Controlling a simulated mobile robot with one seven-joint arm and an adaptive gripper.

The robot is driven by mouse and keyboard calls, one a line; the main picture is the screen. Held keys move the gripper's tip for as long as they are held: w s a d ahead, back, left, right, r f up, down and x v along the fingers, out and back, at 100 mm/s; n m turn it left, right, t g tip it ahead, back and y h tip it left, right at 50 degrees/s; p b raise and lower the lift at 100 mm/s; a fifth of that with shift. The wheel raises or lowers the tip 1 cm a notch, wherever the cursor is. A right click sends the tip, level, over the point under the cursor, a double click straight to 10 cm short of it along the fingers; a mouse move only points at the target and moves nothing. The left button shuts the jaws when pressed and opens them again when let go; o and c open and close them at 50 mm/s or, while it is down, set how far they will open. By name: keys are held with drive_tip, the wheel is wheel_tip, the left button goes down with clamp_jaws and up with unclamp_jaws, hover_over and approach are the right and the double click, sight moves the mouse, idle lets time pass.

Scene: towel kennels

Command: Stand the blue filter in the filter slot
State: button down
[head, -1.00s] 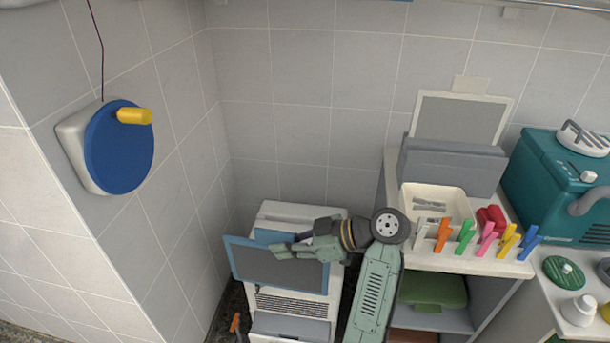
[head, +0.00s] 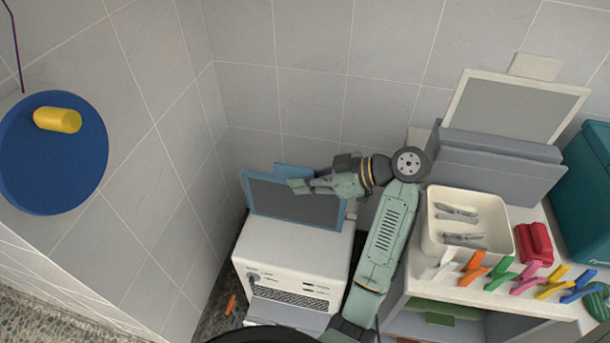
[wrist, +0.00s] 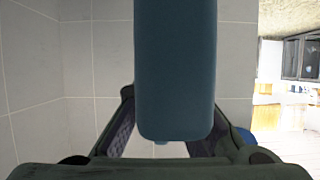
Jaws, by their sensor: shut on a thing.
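The blue filter (head: 270,204), a blue frame around a dark grey panel with a tab on its top edge, is near upright over the back of the white machine (head: 285,254). I cannot tell whether its lower edge touches the machine. My gripper (head: 304,186) reaches in from the right and is shut on the filter. In the wrist view the filter (wrist: 175,70) is a broad dark blue slab between my fingers (wrist: 165,148). I cannot make out the filter slot; the filter hides the back of the machine's top.
Right of my arm, a counter holds a cream tray (head: 431,222) of metal tools, coloured clips (head: 500,272), a red object (head: 535,242) and a grey rack (head: 490,175) by a pale framed panel (head: 520,103). A blue disc (head: 55,165) is on the left wall. Tiled walls stand close behind.

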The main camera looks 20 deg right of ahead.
drive_tip(key=w+d+f+b, duration=0.3)
drive_tip(key=w+d+b, duration=0.1)
drive_tip(key=w, duration=0.3)
drive_tip(key=shift+w+d, duration=0.4)
drive_tip(key=shift+d, duration=0.25)
drive_tip(key=shift+s+r, duration=0.1)
drive_tip(key=shift+s, duration=0.05)
idle(0.3)
drive_tip(key=shift+b, duration=0.35)
drive_tip(key=shift+f+b, duration=1)
drive_tip(key=shift+f, duration=0.65)
